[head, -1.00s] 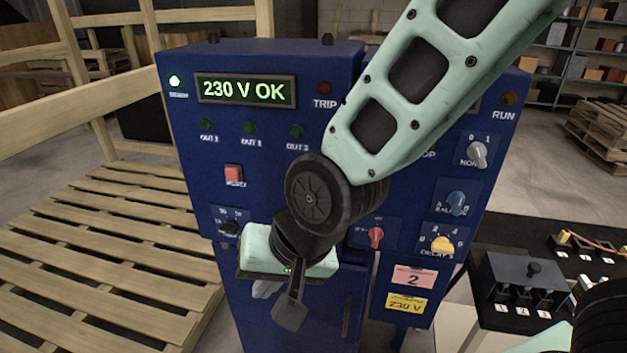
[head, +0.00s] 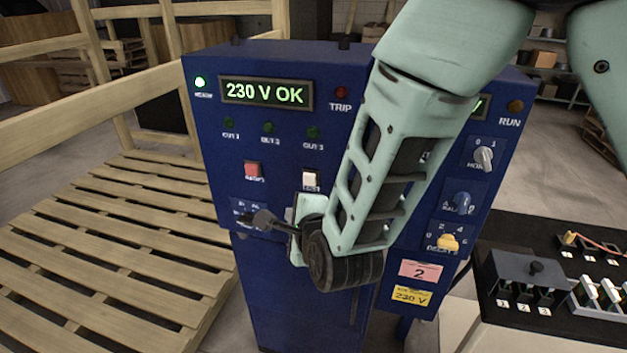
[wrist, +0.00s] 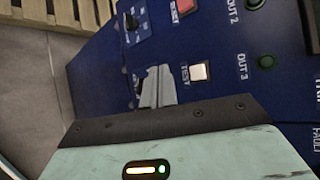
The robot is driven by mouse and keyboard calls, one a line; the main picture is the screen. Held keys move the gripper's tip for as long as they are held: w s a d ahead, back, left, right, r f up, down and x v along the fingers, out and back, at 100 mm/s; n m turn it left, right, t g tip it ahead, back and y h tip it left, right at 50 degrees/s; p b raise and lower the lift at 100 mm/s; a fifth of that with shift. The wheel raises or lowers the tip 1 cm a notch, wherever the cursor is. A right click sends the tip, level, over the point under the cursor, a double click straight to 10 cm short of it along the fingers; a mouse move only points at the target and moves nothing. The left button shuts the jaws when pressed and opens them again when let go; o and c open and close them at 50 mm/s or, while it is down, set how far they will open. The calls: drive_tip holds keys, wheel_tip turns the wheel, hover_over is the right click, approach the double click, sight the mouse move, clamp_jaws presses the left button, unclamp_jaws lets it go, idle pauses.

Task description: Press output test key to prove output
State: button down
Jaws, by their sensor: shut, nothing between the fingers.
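The white square test key (head: 310,179) sits on the blue cabinet front, right of the red reset key. It is also in the wrist view, beside the label TEST (wrist: 199,71). My gripper (head: 262,219) is below and left of the key in the head view, its fingers pointing left. In the wrist view the closed fingers (wrist: 157,76) lie left of the key, apart from it. The display (head: 265,93) reads 230 V OK. The OUT 1, OUT 2 and OUT 3 lamps (head: 313,133) look dark green. The ready lamp (head: 200,82) glows green.
The red reset key (head: 252,169) and a dark selector knob (head: 243,217) are close to my fingers. Several knobs, including a yellow one (head: 447,242), are on the right. A wooden pallet (head: 120,240) lies left; a switch bench (head: 535,285) stands right.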

drive_tip(key=p, duration=0.1)
approach(304, 183)
drive_tip(key=w+a+f, duration=0.2)
drive_tip(key=a+f, duration=0.1)
drive_tip(key=shift+w+d+r+b, duration=0.1)
drive_tip(key=shift+w+b, duration=0.1)
drive_tip(key=shift+w, duration=0.25)
drive_tip(key=shift+w+d+b, duration=0.1)
drive_tip(key=shift+w+b, duration=0.05)
drive_tip(key=shift+w, duration=0.3)
drive_tip(key=shift+d, duration=0.1)
idle(1.4)
drive_tip(key=shift+w+d+b, duration=0.1)
drive_tip(key=shift+w+b, duration=0.3)
drive_tip(key=shift+b, duration=0.05)
drive_tip(key=shift+w+d+b, duration=0.15)
drive_tip(key=shift+w+b, duration=0.15)
drive_tip(key=shift+w, duration=0.15)
idle(0.7)
drive_tip(key=shift+s, duration=0.1)
drive_tip(key=shift+s+a+b, duration=0.3)
drive_tip(key=shift+s+b, duration=0.05)
drive_tip(key=shift+s, duration=0.4)
